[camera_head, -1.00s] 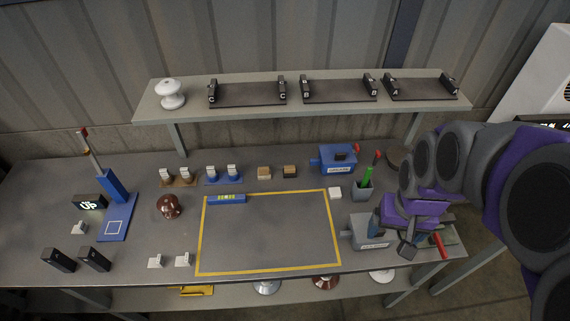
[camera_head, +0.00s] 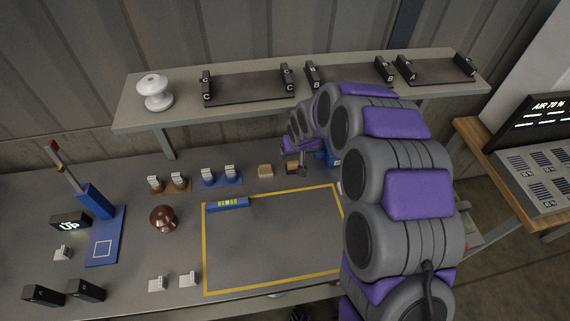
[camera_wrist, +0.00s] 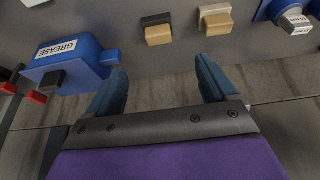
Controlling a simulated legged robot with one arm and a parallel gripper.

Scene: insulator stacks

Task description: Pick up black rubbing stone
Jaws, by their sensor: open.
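The black rubbing stone (camera_wrist: 156,20), a small block with a black part on a tan part, lies on the bench in the wrist view. In the head view this stone (camera_head: 292,169) is partly hidden by my gripper (camera_head: 302,172). A similar block with a cream part and a tan part (camera_wrist: 216,20) lies beside it; in the head view this paler block (camera_head: 265,170) is to its left. In the wrist view my gripper (camera_wrist: 160,70) is open and empty. Its two blue fingers are apart, and the black stone shows beyond the gap between them.
A blue GREASE box (camera_wrist: 68,62) stands close to the black stone. Blue and brown holders with white pieces (camera_head: 220,176) stand left of the blocks. A shelf (camera_head: 190,109) runs behind. The yellow-outlined area (camera_head: 270,240) is mostly clear.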

